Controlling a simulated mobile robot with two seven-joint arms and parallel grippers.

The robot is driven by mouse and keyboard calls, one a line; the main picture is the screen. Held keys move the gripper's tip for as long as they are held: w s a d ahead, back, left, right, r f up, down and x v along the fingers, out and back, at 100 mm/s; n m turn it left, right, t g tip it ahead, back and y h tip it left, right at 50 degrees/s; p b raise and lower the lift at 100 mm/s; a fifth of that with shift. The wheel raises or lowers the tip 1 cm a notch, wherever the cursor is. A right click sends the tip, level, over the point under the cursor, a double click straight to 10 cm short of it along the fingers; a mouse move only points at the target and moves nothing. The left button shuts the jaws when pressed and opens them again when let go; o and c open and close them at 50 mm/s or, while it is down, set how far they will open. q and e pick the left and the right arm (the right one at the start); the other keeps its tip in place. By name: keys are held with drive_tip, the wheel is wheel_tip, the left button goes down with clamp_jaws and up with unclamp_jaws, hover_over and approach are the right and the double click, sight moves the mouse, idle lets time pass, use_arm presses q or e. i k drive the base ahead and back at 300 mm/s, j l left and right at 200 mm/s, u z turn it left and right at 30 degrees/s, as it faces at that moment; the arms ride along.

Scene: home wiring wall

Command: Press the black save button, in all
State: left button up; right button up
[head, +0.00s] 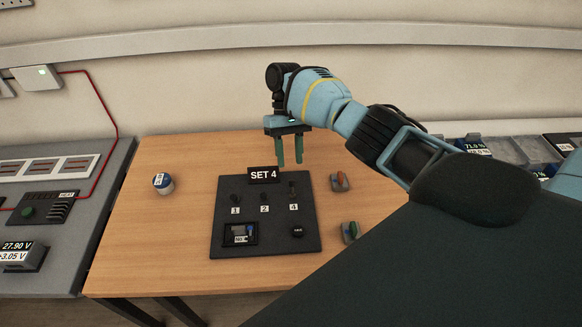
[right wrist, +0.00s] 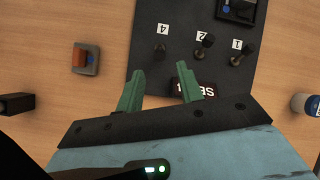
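The black save button (head: 297,231) is a small dark round button at the lower right of a black panel (head: 270,247) on the wooden table. The panel also carries a "SET 4" sign (head: 263,175), switches marked 1, 2 and 4, and a small framed window (head: 240,234) at lower left. My right gripper (head: 290,164) hangs above the panel's far edge near the sign, green fingers apart and empty. In the right wrist view the gripper (right wrist: 160,82) shows over the sign (right wrist: 186,84), beside the switches. The save button is outside that view. My left gripper is not seen.
A blue-and-white round container (head: 162,183) stands left of the panel. A small block with an orange lever (head: 340,182) and one with a green lever (head: 350,232) sit to its right. A grey bench (head: 65,250) with devices is at left; trays (head: 520,150) are at right.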

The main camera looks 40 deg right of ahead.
sight(297, 231)
drive_tip(key=k, duration=1.5)
